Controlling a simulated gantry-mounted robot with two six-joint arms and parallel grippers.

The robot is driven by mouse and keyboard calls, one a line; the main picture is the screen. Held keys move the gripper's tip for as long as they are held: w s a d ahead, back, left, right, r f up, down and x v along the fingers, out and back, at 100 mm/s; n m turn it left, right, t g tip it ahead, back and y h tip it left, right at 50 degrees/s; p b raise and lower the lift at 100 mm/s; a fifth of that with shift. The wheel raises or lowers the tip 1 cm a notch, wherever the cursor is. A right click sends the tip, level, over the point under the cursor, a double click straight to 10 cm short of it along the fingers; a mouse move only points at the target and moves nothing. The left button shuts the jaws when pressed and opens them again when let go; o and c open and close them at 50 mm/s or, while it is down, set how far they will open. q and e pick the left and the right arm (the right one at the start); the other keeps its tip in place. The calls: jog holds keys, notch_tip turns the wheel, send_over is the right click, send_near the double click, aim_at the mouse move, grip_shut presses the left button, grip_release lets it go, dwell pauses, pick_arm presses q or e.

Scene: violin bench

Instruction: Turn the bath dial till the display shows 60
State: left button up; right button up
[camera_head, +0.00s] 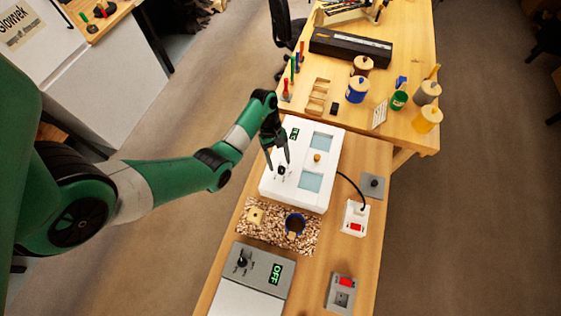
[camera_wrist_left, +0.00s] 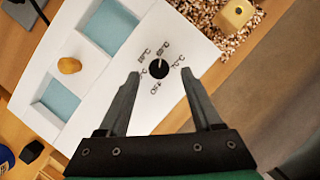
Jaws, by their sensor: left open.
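The white bath (camera_head: 323,150) has two blue-lidded or water-filled openings and a round black dial (camera_head: 282,170). The dial also shows in the left wrist view (camera_wrist_left: 160,69), ringed by small temperature labels and an Off mark. Its white pointer line faces up toward a label too small to read surely. A small green-lit display (camera_head: 295,134) sits at the bath's far left corner; its text is unreadable. My left gripper (camera_head: 279,161) is open over the bath, and its fingers stand either side of the dial in the wrist view, apart from it. My right gripper is out of view.
A grey device with an OFF display (camera_head: 277,272) stands at the near edge. A red-switch socket box (camera_head: 355,219) with a black cable stands right. Jars (camera_head: 427,92) crowd the far table.

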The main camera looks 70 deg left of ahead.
aim_at(281, 170)
pick_arm(q)
jog(key=shift+x, duration=1.45)
jog(key=shift+c, duration=0.3)
grip_shut()
